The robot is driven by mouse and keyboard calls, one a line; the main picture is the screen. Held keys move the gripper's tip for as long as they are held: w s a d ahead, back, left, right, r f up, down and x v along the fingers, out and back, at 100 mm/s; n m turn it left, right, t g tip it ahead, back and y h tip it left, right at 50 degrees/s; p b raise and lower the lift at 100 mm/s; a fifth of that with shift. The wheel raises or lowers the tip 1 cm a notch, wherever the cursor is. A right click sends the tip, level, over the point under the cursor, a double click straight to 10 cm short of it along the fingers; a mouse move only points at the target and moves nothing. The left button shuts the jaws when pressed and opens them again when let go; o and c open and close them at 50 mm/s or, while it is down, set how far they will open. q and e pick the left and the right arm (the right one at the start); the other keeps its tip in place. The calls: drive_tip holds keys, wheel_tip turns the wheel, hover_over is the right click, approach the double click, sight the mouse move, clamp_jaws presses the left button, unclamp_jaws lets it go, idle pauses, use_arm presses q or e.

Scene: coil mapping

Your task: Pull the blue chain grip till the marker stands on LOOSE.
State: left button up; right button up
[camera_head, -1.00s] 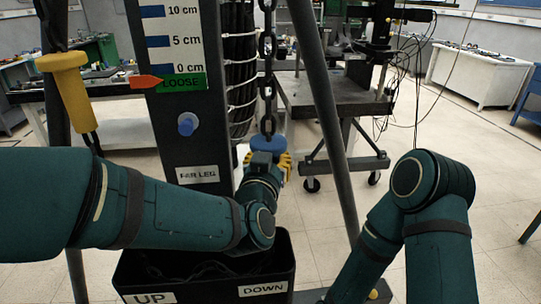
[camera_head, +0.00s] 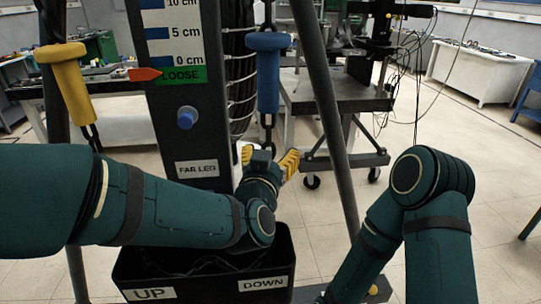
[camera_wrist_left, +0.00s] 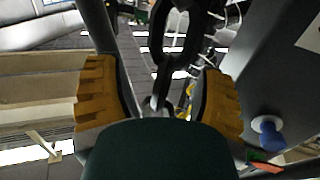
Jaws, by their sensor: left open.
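The blue chain grip (camera_head: 268,75) hangs upright on the dark chain, beside the far leg (camera_head: 205,130). My left gripper (camera_head: 271,158) is below it and apart from it. Its yellow fingers are open, with the chain (camera_wrist_left: 163,80) running between them in the left wrist view. The orange marker (camera_head: 145,74) points at the green LOOSE band (camera_head: 182,75), below the 0 cm mark. My right arm is at the lower right; its gripper is not clearly visible.
A yellow chain grip (camera_head: 68,75) hangs at the left. A blue knob (camera_head: 187,117) sticks out of the far leg. A black bin (camera_head: 205,270) labelled UP and DOWN stands below my left forearm. A slanted dark pole (camera_head: 328,120) stands right of the chain.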

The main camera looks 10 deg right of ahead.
use_arm(q)
drive_tip(key=v, duration=0.7)
drive_tip(key=shift+s, duration=0.25)
drive_tip(key=shift+a, duration=0.1)
